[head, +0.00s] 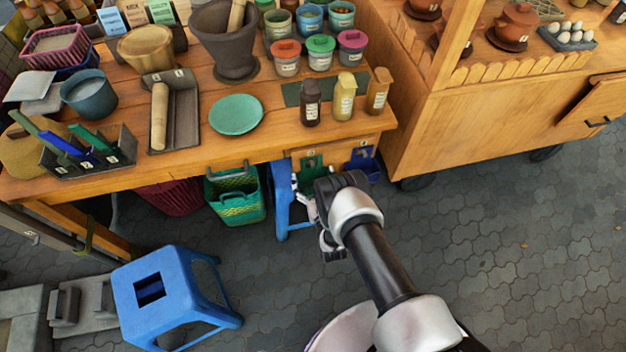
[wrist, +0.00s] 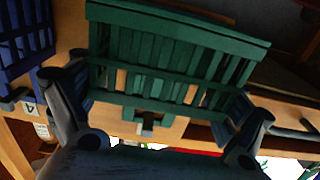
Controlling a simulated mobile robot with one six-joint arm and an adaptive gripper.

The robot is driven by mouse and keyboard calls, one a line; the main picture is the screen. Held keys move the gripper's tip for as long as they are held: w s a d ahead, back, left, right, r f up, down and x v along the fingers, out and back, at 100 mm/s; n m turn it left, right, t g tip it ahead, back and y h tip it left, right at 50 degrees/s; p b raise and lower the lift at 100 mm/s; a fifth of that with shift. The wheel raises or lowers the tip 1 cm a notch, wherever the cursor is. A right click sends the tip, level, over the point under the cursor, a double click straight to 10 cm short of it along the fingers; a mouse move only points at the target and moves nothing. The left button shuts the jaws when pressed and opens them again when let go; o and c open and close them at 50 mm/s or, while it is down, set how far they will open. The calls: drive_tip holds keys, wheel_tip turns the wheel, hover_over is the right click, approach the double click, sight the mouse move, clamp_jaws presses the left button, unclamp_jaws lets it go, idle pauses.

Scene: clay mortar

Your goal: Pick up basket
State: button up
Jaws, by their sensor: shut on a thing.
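A green slatted basket (wrist: 175,55) fills the upper middle of the wrist view. It also shows in the head view (head: 311,164) as a small green shape at the front of the wooden table. My gripper (wrist: 155,115) has one finger at each end of the basket and is shut on it. In the head view my gripper (head: 309,198) is low at the table's front edge, partly hidden by my wrist. Whether the basket is clear of its mounting cannot be told.
A blue slatted basket (wrist: 25,40) is beside the green one, near a number label. A larger green crate (head: 237,196) and a blue stool (head: 160,293) stand nearby. The wooden table (head: 200,155) holds bottles, jars and a mortar. Paved floor at the right is open.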

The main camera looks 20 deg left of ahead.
drive_tip(key=shift+r, duration=0.1)
drive_tip(key=shift+c, duration=0.4)
drive_tip(key=shift+s+r, duration=0.1)
drive_tip(key=shift+r, duration=0.05)
drive_tip(key=s+d+r+p, duration=0.7)
drive_tip(key=s+p, duration=0.4)
drive_tip(key=p, duration=0.2)
drive_tip(key=shift+s+d+r, duration=0.15)
drive_tip(key=shift+s+r, duration=0.15)
drive_tip(key=shift+r, duration=0.05)
drive_tip(key=shift+r+p, duration=0.45)
drive_tip(key=shift+p, duration=0.2)
drive_tip(key=shift+r, duration=0.2)
drive_tip(key=shift+s+f, duration=0.1)
